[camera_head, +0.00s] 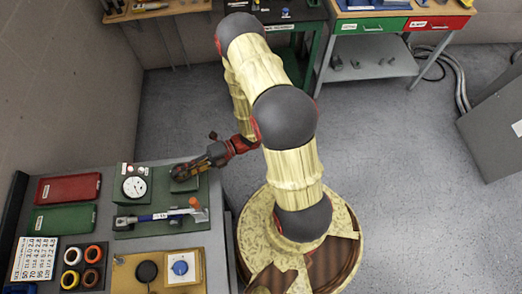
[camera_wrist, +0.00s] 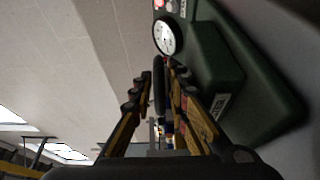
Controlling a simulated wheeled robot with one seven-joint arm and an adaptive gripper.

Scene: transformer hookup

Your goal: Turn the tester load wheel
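The tester is a dark green unit with a round white dial (camera_head: 134,187) on its left block and a second green block (camera_head: 186,185) to the right. The dial also shows at the top of the wrist view (camera_wrist: 167,36). My gripper (camera_head: 181,174) is at the right block, its fingers reaching in from the right. In the wrist view a dark narrow upright shape, seemingly the load wheel edge-on (camera_wrist: 159,92), stands between the two fingers. The fingers are apart, with a gap showing on the left side. The wheel is mostly hidden by my gripper in the head view.
A torque wrench (camera_head: 160,216) with a blue grip lies in front of the tester. Red (camera_head: 68,188) and green (camera_head: 65,219) cases, coloured rings (camera_head: 92,254) and a wooden board (camera_head: 128,272) with knobs share the bench. Open floor lies to the right.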

